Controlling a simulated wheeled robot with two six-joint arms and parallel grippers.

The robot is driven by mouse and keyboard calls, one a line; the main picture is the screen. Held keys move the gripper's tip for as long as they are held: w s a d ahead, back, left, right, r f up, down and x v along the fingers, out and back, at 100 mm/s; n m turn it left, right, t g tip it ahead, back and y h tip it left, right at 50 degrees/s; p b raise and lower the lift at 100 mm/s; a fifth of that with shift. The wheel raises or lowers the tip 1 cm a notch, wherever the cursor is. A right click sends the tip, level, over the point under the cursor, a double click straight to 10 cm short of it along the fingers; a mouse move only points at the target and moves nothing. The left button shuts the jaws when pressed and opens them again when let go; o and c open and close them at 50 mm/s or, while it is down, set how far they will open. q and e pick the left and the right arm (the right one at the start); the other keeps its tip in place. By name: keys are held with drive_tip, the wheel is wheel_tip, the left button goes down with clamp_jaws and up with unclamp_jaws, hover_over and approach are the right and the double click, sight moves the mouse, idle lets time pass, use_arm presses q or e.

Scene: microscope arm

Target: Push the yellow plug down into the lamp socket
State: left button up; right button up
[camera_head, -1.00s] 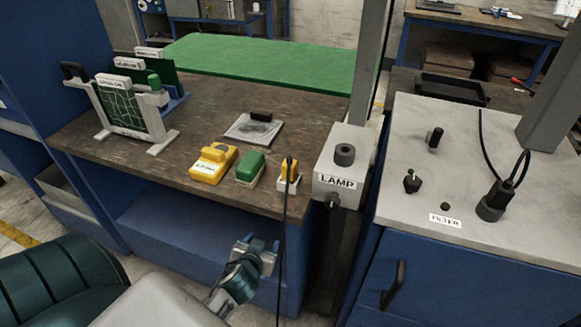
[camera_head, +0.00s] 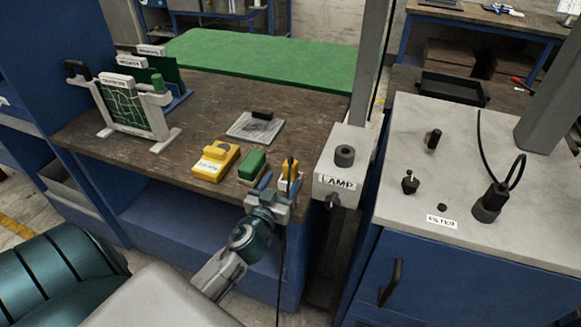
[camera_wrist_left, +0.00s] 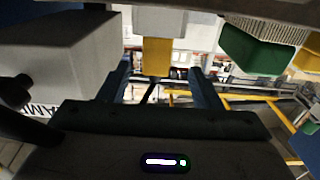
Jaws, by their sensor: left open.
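The yellow plug (camera_head: 285,166) with its black cable stands in a small white holder at the front edge of the wooden bench. The lamp socket is the round dark fitting (camera_head: 344,154) on top of the grey box labelled LAMP (camera_head: 338,180), just right of the plug. My left gripper (camera_head: 279,184) is open at the bench edge, in front of the plug and partly hiding its holder. In the left wrist view the yellow plug (camera_wrist_left: 156,57) shows between the two fingers, beyond their tips. My right gripper is not in view.
A green block (camera_head: 252,165) and a yellow device (camera_head: 215,161) stand left of the plug. A grey plate (camera_head: 253,128) lies behind them. A circuit-board rack (camera_head: 130,110) is at the left. A grey cabinet top (camera_head: 465,190) with the FILTER label lies right of the lamp box.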

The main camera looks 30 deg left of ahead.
sight(288, 172)
use_arm(q)
drive_tip(key=shift+x, duration=0.8)
drive_tip(key=shift+w+r+p, duration=0.2)
drive_tip(key=shift+w+p, duration=0.15)
drive_tip(key=shift+p, duration=0.2)
drive_tip(key=p+x, duration=0.2)
drive_tip(key=x, duration=0.1)
drive_tip(key=shift+w, duration=0.25)
drive_tip(key=shift+w+a+f, duration=0.1)
drive_tip(key=shift+w+f, duration=0.1)
drive_tip(key=shift+w, duration=0.25)
drive_tip(key=shift+s, duration=0.1)
drive_tip(key=c, duration=1.1)
drive_tip(key=shift+r, duration=0.1)
